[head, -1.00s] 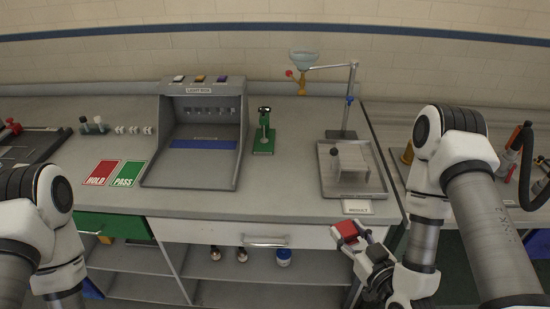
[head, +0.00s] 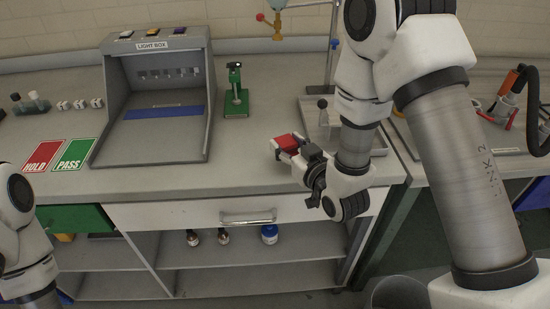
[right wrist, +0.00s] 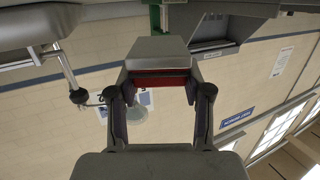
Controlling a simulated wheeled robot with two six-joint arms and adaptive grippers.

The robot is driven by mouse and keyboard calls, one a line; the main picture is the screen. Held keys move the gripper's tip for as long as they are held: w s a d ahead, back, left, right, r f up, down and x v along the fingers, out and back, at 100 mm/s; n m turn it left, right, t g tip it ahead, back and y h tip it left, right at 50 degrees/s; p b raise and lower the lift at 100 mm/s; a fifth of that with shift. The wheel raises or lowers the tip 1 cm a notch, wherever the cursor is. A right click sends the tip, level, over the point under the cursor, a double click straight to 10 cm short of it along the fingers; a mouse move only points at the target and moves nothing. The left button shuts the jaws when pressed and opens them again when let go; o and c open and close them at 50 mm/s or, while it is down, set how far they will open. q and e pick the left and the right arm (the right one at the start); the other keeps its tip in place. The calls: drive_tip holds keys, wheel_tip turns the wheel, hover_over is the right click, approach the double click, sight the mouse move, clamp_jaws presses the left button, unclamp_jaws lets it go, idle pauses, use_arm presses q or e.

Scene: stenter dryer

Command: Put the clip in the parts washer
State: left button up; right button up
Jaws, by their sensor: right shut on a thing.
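My right gripper (head: 288,149) is shut on a small red block with a pale side, which I take to be the clip (head: 286,142). It holds the clip in front of and left of the grey tray, over the bench's front part in the head view. In the right wrist view, the clip (right wrist: 162,77) shows as a red band under a grey face between the fingertips (right wrist: 161,90). Only my left arm shows, at the left edge; its gripper is out of view. I cannot make out which thing is the parts washer.
A light box (head: 160,105), a green stand (head: 236,100) and HOLD and PASS cards are on the bench. The grey tray (head: 310,112) is partly hidden by my right arm. A drawer handle (head: 247,217) sticks out below. Bench space in front of the green stand is clear.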

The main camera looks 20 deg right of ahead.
sight(277, 140)
drive_tip(key=w, duration=0.1)
drive_tip(key=w+a, duration=0.2)
drive_tip(key=w, duration=0.1)
drive_tip(key=shift+p, duration=0.3)
wheel_tip(277, 140, down, 4)
drive_tip(key=shift+d+r+p, duration=0.1)
drive_tip(key=shift+r+p, duration=0.1)
drive_tip(key=shift+p, duration=0.1)
drive_tip(key=shift+w+f, duration=0.1)
drive_tip(key=shift+f, duration=0.15)
drive_tip(key=o, duration=1.3)
drive_tip(key=shift+o, duration=0.2)
